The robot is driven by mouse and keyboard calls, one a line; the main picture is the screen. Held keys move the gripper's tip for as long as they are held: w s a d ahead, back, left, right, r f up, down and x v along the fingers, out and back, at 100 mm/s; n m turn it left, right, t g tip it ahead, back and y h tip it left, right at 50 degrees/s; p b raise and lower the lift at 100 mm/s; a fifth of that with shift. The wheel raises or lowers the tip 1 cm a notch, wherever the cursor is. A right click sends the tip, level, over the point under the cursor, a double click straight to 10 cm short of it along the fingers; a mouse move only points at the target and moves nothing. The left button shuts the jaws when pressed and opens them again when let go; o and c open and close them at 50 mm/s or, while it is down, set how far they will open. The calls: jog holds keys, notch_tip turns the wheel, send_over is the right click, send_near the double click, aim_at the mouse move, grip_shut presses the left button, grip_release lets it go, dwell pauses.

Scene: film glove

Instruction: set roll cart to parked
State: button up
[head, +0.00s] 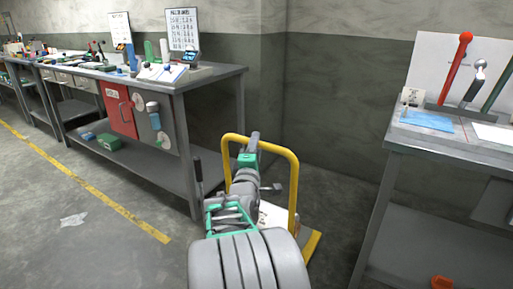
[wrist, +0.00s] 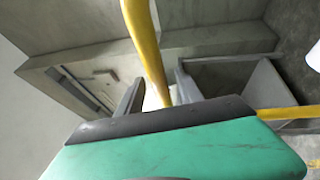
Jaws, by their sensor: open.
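The roll cart shows as a yellow tubular handle (head: 293,185) with a low platform at floor level, in the gap between the two benches. My arm covers part of it in the head view. My gripper (head: 255,140) is at the top bar of the handle. In the wrist view, the yellow bar (wrist: 147,45) runs down between the two dark fingers of my gripper (wrist: 158,80). The fingers are apart, with space beside the bar. I cannot tell whether either finger touches it.
A long grey workbench (head: 215,74) with tools and a red panel stands on the left. Another bench (head: 410,138) with red and black levers stands on the right. A wall closes the gap behind. A yellow floor line (head: 95,190) crosses the open floor at left.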

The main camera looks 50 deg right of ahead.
jog(key=shift+w+d+r, duration=0.1)
jog(key=shift+w+d, duration=0.25)
jog(key=shift+d, duration=0.2)
jog(key=shift+c, duration=0.5)
grip_shut()
dwell(0.5)
